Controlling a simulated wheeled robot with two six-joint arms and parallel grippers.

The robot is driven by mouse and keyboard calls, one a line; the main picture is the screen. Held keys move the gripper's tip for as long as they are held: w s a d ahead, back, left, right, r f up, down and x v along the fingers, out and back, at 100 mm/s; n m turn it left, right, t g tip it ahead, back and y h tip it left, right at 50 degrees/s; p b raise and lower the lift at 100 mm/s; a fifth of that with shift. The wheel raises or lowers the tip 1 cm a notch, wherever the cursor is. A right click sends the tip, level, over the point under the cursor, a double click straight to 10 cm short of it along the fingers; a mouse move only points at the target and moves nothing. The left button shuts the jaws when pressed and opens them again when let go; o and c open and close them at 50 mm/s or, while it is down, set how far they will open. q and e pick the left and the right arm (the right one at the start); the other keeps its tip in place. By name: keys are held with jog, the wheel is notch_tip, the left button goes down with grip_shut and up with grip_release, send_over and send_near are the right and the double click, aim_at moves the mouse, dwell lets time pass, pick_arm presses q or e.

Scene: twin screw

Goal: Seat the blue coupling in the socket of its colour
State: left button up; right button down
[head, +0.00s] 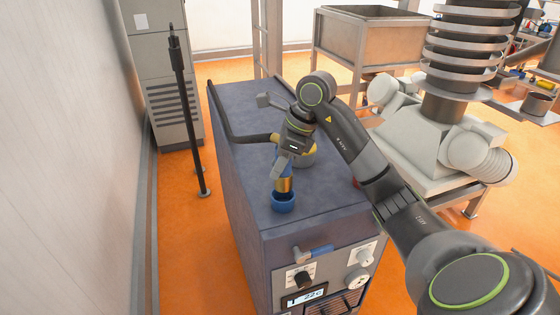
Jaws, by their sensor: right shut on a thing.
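My right gripper (281,163) points down over the top of the grey-blue cabinet (240,130). It is shut on the blue coupling (285,185), whose brass-coloured lower part shows below the fingers; its blue upper part is mostly covered by them. The blue socket (283,205), a short round ring, stands near the front of the cabinet top. The coupling's brass end is right at the socket's mouth in this view and looks about upright. I cannot tell whether it is inside or just above. My left gripper is not in view.
A small red thing (355,183) is mostly hidden by my arm. A blue-gripped lever (318,251) and knobs are on the cabinet front.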

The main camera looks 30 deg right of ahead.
aim_at(278, 182)
jog(key=shift+f+b, duration=0.4)
jog(key=shift+b, duration=0.05)
dwell(0.7)
jog(key=shift+f+b, duration=1.1)
jog(key=shift+f, duration=0.05)
jog(key=shift+f+b, duration=0.85)
jog(key=shift+b, duration=0.05)
jog(key=shift+f+b, duration=0.45)
jog(key=shift+f, duration=0.05)
jog(key=shift+c, duration=2.2)
grip_release()
